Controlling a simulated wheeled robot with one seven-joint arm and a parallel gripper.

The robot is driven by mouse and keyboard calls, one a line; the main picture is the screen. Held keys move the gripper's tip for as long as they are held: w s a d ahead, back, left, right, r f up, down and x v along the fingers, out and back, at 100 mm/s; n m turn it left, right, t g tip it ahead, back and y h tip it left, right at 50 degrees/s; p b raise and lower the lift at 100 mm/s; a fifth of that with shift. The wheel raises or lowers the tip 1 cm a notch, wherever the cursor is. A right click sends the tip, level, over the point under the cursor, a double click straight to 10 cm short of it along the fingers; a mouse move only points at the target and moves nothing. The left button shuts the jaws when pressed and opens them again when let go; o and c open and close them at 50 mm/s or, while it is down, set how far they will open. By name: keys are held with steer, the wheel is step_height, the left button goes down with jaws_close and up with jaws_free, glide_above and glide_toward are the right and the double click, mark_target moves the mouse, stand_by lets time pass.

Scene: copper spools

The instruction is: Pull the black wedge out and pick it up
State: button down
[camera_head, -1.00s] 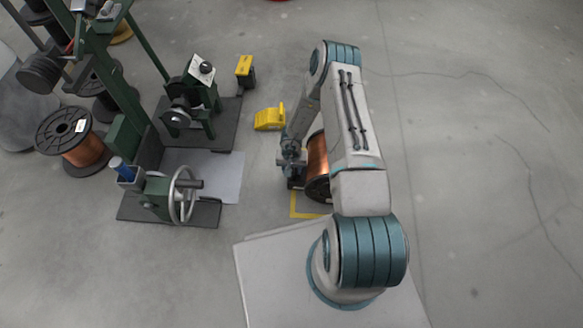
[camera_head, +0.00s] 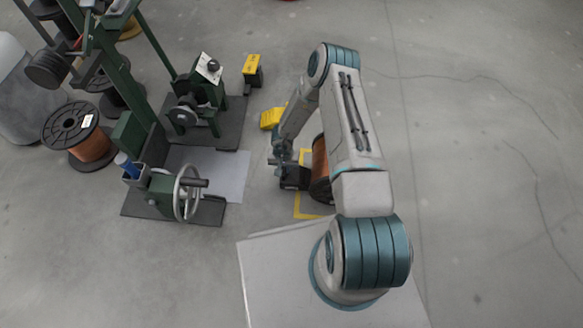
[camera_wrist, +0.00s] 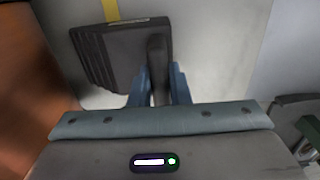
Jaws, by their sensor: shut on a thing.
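The black wedge (camera_wrist: 118,55) has ridges on its left side and a raised handle at its right. My gripper (camera_wrist: 160,78) is shut on that handle, one blue finger on each side. In the head view the wedge (camera_head: 294,178) is a dark block below my gripper (camera_head: 283,160), just left of the copper spool (camera_head: 320,165). The spool is partly hidden behind my arm. Its copper side (camera_wrist: 25,80) also shows at the left of the wrist view. I cannot tell whether the wedge touches the floor or hangs just above it.
A yellow wedge (camera_head: 270,118) lies behind my gripper, partly hidden by my arm. A yellow-topped block (camera_head: 252,68) stands farther back. The green machine with a handwheel (camera_head: 187,190) and another spool (camera_head: 77,138) are at left. The floor at right is clear.

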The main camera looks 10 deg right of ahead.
steer(key=shift+w+a, duration=0.2)
steer(key=shift+a, duration=0.35)
steer(key=shift+w+a, duration=0.15)
steer(key=shift+a, duration=0.4)
steer(key=c, duration=1.3)
jaws_free()
step_height(320, 180, up, 14)
steer(key=p, duration=0.6)
steer(key=shift+f, duration=0.1)
